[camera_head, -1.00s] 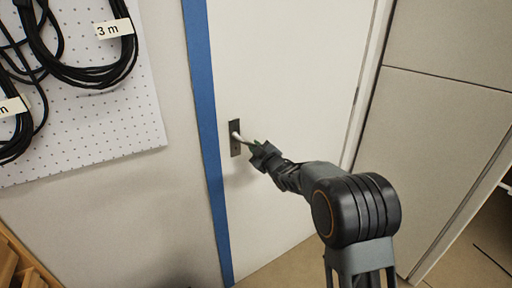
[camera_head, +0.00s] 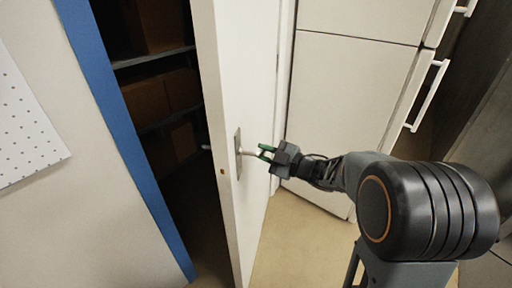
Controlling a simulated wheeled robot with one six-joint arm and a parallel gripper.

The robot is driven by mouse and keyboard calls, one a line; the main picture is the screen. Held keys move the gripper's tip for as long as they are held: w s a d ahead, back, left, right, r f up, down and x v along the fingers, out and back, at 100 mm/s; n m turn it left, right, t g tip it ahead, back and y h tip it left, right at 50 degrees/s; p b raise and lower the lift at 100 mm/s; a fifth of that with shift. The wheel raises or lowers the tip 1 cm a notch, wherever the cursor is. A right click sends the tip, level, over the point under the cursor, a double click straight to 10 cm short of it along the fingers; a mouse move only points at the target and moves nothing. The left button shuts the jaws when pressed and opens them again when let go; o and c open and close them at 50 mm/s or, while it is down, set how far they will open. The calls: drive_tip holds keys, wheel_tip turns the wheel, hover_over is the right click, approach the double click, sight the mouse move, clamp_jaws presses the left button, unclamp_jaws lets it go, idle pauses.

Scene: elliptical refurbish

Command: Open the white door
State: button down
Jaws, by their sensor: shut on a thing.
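The white door (camera_head: 235,70) stands partly open, swung toward me, with its latch edge facing me. The fingers hide the handle's end. The blue door frame (camera_head: 115,110) is at the left, apart from the door's edge.
Behind the opening is a dark space with shelves (camera_head: 155,62) holding brown boxes (camera_head: 178,88). A white fridge-like cabinet (camera_head: 350,85) with bar handles (camera_head: 428,95) stands to the right. Bare floor (camera_head: 290,240) shows between door and cabinet. A dotted white board (camera_head: 25,130) hangs at the left.

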drive_tip(key=shift+s+r, duration=0.1)
drive_tip(key=c, duration=1.3)
unclamp_jaws()
drive_tip(key=shift+s, duration=0.1)
drive_tip(key=shift+o, duration=1.1)
drive_tip(key=shift+d, duration=0.1)
drive_tip(key=v, duration=1.3)
drive_tip(key=shift+d, duration=0.35)
drive_tip(key=shift+s, duration=0.1)
